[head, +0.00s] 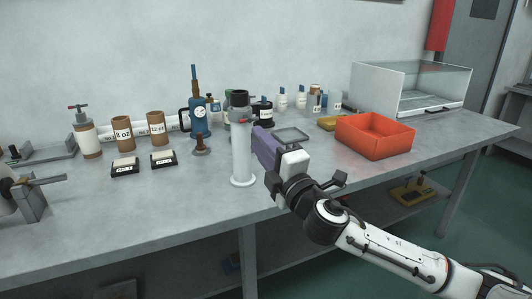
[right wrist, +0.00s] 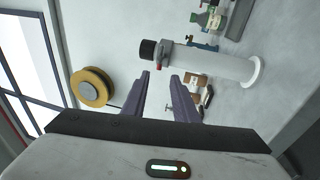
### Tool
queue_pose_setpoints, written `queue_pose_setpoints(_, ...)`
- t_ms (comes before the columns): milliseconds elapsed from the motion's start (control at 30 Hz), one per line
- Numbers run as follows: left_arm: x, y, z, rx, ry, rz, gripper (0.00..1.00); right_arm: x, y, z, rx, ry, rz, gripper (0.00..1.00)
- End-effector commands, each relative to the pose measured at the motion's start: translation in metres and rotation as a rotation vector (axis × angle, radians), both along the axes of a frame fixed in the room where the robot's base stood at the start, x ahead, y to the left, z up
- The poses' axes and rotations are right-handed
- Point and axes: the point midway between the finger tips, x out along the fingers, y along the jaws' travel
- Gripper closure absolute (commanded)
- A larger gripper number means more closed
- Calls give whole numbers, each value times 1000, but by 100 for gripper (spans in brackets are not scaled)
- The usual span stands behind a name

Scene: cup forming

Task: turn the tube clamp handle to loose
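My left gripper is not in view.
An orange bin (head: 374,136) stands right of my right gripper. A blue pump-like device (head: 199,118) and brown-banded cups (head: 122,133) stand behind and left of the tube. Two small dark label blocks (head: 125,167) lie left. The front table between them and the tube is clear.

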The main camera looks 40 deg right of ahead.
Motion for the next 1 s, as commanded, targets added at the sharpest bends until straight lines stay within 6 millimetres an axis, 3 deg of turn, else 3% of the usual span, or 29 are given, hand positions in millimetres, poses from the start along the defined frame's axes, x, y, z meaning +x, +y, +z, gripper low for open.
queue_pose_setpoints(100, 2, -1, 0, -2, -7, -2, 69, -15, 3, -5, 0, 1, 1, 74)
queue_pose_setpoints(300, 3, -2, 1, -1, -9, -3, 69, -27, 4, -5, -1, -1, 0, 74)
queue_pose_setpoints(867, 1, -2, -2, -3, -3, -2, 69, -28, 5, -6, 1, 1, 0, 74)
queue_pose_setpoints(933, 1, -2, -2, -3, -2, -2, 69, -28, 5, -14, 18, 15, 4, 74)
queue_pose_setpoints(1000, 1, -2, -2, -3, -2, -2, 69, -28, 8, -34, 63, 53, 12, 74)
